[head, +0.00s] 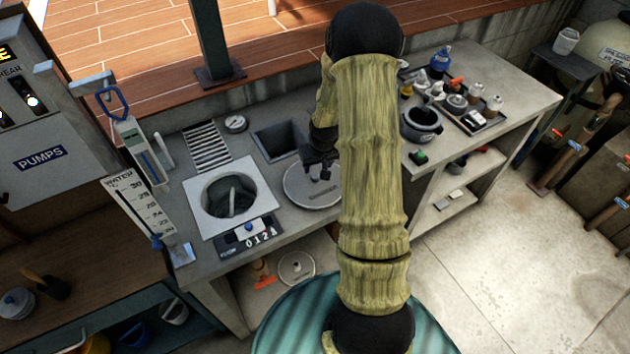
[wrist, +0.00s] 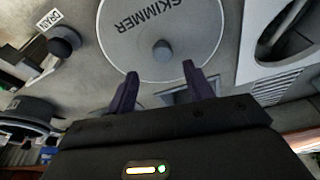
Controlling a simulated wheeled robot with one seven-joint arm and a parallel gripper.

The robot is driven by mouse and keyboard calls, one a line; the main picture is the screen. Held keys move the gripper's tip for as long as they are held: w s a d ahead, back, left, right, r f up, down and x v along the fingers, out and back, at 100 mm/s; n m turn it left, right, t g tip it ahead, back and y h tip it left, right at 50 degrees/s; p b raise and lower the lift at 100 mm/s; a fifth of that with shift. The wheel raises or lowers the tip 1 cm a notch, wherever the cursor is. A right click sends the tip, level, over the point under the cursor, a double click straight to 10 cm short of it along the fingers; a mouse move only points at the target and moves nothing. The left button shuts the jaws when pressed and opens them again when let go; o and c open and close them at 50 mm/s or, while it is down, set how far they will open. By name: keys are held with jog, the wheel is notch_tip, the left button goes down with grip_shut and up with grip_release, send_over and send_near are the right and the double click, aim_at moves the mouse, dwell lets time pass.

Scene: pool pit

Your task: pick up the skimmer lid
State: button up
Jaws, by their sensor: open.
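The skimmer lid (wrist: 122,38) is a round grey disc marked SKIMMER with a small knob (wrist: 163,50) near its middle. In the head view the lid (head: 305,192) lies on the grey counter, partly hidden by my arm. My gripper (wrist: 160,84) is open and empty, its two dark fingers pointing at the lid, with the knob between and beyond the fingertips. In the head view my gripper (head: 320,165) is over the lid's far part. I cannot tell whether the fingers touch the lid.
Left of the lid is a round open well (head: 230,196) in a white square plate. A square recess (head: 280,141) is behind the lid. A dark pot (head: 421,124) and a tray of bottles (head: 472,108) stand to the right. A DRAIN knob (wrist: 64,42) shows in the wrist view.

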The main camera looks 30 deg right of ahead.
aim_at(315, 175)
jog(key=shift+f, duration=0.1)
jog(key=x, duration=0.1)
jog(key=p+x, duration=0.2)
jog(key=x, duration=0.1)
jog(key=shift+s+a+f, duration=0.1)
jog(key=shift+a+f, duration=0.05)
jog(key=shift+a, duration=0.15)
jog(key=shift+d+f, duration=0.1)
jog(key=shift+f, duration=0.25)
grip_shut()
